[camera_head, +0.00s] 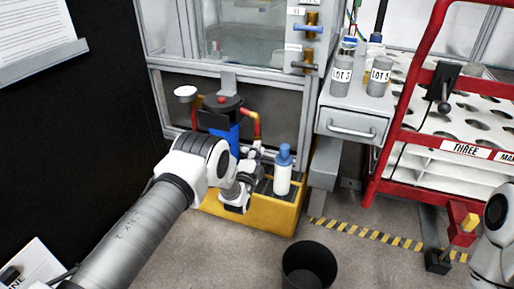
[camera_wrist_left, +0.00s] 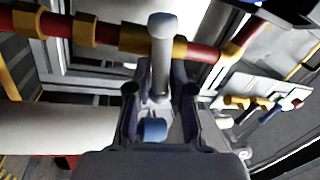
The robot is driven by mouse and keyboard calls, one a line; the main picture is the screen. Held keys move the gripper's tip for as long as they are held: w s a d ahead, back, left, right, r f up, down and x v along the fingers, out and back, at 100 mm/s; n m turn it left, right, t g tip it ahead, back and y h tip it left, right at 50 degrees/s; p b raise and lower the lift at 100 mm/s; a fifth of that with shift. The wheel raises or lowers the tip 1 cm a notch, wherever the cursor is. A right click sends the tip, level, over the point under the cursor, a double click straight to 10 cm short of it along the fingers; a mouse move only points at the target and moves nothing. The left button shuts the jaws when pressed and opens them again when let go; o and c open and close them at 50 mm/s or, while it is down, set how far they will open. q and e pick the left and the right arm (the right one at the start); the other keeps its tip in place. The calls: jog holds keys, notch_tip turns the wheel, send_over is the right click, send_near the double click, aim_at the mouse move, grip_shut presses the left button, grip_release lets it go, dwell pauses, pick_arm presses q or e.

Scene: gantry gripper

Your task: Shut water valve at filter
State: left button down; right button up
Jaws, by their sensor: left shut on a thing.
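The water filter (camera_head: 222,140) has a blue body and a dark top. It stands at the lower left of the glass cabinet, with red and brass piping (camera_head: 254,125) at its right. My left gripper (camera_head: 253,154) is beside this piping, partly hidden by my own wrist. In the left wrist view its two dark fingers (camera_wrist_left: 160,98) are shut on a pale grey valve lever (camera_wrist_left: 162,60). The lever crosses in front of the red pipe (camera_wrist_left: 203,52) with brass fittings. A small blue piece (camera_wrist_left: 153,128) shows between the finger bases. My right gripper is out of view.
A yellow crate (camera_head: 262,216) holding a white bottle with a blue cap (camera_head: 283,170) stands just below the gripper. A black bin (camera_head: 309,268) is in front. A red-framed rack (camera_head: 374,190) and a drawer unit (camera_head: 352,126) are at the right.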

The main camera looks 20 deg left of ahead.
pick_arm(q)
jog(key=shift+f+m+h, duration=0.25)
jog(key=shift+m+h, duration=0.25)
jog(key=shift+m, duration=1.2)
jog(key=c, duration=1.1)
grip_release()
jog(key=shift+d+f, duration=0.1)
jog(key=shift+c, duration=0.2)
jog(key=s+f, duration=0.2)
jog(key=s, duration=0.9)
jog(key=shift+s+f, duration=0.15)
jog(key=shift+s, duration=0.25)
